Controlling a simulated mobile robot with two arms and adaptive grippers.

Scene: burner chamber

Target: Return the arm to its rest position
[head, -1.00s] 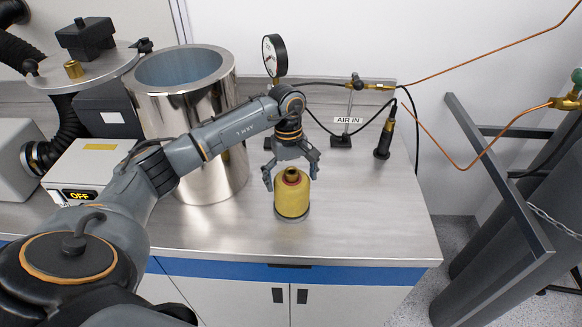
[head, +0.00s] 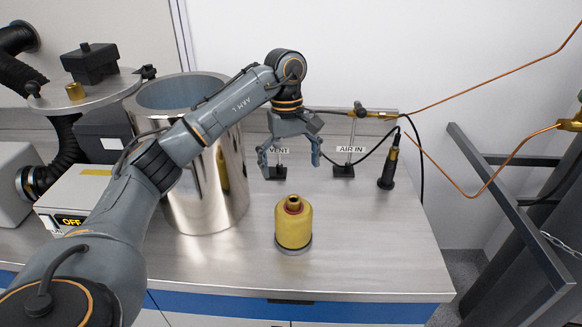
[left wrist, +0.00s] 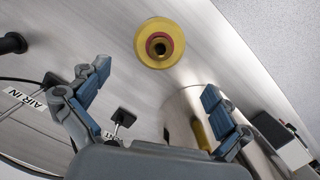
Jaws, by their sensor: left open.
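My left gripper (head: 290,158) is open and empty, raised above the bench with its fingers spread and pointing down. A yellow canister (head: 293,226) with a red collar and brass top stands upright on the bench below and in front of the gripper, apart from it. In the left wrist view, the yellow canister (left wrist: 160,43) shows from above, beyond the blue-padded fingers of the open left gripper (left wrist: 158,112). My left arm reaches in from the lower left across the steel cylinder. My right gripper is not in view.
A tall open steel cylinder (head: 190,165) stands left of the gripper. Behind the gripper are VENT and AIR IN stands (head: 345,165), and a black torch-like tool (head: 388,168) is to the right. A box reading OFF (head: 72,205) sits at left. The bench's front right is clear.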

